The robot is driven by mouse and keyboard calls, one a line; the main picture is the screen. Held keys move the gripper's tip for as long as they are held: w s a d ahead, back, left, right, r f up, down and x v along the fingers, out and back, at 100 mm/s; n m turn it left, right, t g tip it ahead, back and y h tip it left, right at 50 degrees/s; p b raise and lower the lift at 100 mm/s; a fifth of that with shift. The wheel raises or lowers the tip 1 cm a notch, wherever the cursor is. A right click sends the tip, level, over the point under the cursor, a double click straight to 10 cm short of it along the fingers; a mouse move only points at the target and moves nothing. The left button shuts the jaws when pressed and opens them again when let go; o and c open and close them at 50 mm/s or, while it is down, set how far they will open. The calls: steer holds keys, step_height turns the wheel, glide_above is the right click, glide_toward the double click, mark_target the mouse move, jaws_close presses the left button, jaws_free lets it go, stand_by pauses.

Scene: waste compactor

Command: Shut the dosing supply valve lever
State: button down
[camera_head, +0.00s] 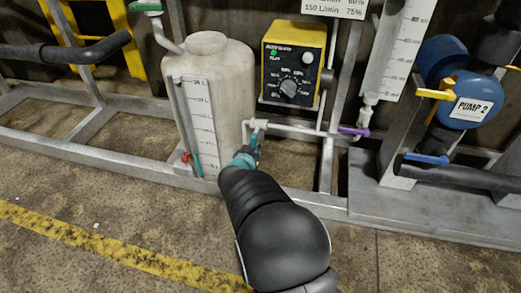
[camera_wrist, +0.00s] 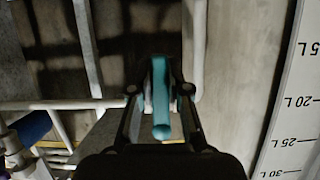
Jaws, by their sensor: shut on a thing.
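A teal lever (camera_wrist: 160,98) shows in the wrist view between the two fingers of my gripper (camera_wrist: 160,90). The fingers are shut on it from both sides. The lever stands lengthwise in that picture, beside a pale pipe (camera_wrist: 194,45). In the head view my gripper (camera_head: 256,143) is at the pale dosing pipe (camera_head: 295,130), just right of the white tank (camera_head: 208,75). My arm and gripper hide most of the lever there, so its angle to the pipe cannot be told.
A purple lever (camera_head: 353,131) sits on the same piping to the right. A red valve (camera_head: 187,157) is low on the tank. A yellow dosing unit (camera_head: 292,65) hangs above, and blue Pump 2 (camera_head: 470,103) stands right. A steel frame rail (camera_head: 120,161) runs along the floor.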

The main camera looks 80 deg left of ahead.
steer(key=shift+s, duration=0.2)
steer(key=c, duration=1.1)
jaws_free()
steer(key=shift+s, duration=0.15)
steer(key=shift+w, duration=0.3)
steer(key=v, duration=1.2)
steer(key=shift+s, duration=0.1)
